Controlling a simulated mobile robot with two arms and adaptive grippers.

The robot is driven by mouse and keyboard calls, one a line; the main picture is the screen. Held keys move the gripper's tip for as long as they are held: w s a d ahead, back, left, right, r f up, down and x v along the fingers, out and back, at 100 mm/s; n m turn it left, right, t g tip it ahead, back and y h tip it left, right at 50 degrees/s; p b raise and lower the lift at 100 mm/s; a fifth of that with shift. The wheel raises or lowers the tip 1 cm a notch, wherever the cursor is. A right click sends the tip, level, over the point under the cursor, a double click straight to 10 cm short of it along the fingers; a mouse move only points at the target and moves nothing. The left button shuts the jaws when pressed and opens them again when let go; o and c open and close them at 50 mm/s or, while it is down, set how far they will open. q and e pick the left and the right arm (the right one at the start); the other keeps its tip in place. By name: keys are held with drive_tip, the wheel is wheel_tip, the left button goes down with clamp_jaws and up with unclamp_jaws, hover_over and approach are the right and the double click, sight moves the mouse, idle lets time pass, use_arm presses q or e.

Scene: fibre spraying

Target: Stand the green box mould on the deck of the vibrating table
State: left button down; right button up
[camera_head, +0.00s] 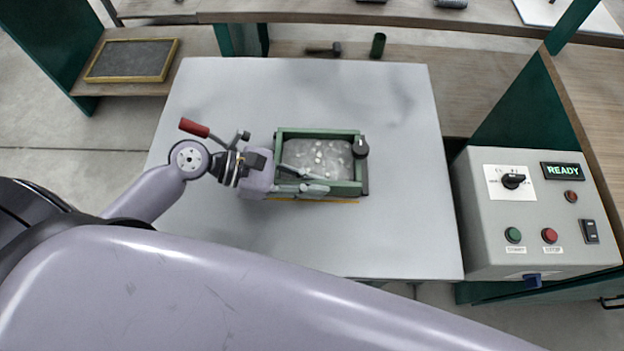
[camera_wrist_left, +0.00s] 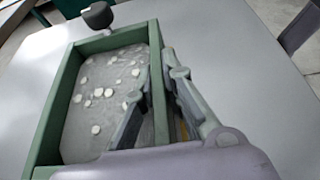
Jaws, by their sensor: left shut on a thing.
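The green box mould (camera_head: 345,188) is over the middle of the grey deck of the vibrating table (camera_head: 400,230). It is upright and holds a grey mix with several pale lumps. My left gripper (camera_head: 305,182) comes from the left and is shut on the mould's near wall. In the left wrist view the fingers (camera_wrist_left: 160,100) straddle a wall of the mould (camera_wrist_left: 60,105). A yellow strip shows along the mould's near lower edge. I cannot tell whether the mould's underside touches the deck. My right gripper is not in view.
A control box (camera_head: 540,212) with a READY display, a dial and green and red buttons stands right of the deck. A red-handled lever (camera_head: 195,128) is by my left wrist. A framed tray (camera_head: 132,60) lies on a shelf at the back left. The deck is clear around the mould.

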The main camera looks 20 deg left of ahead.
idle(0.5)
use_arm(q)
drive_tip(key=c, duration=1.6)
unclamp_jaws()
drive_tip(key=shift+f, duration=0.1)
drive_tip(key=shift+s+f, duration=0.1)
drive_tip(key=shift+f, duration=0.05)
drive_tip(key=v, duration=1.2)
drive_tip(key=shift+a, duration=0.1)
drive_tip(key=v, duration=1.1)
drive_tip(key=shift+a, duration=0.1)
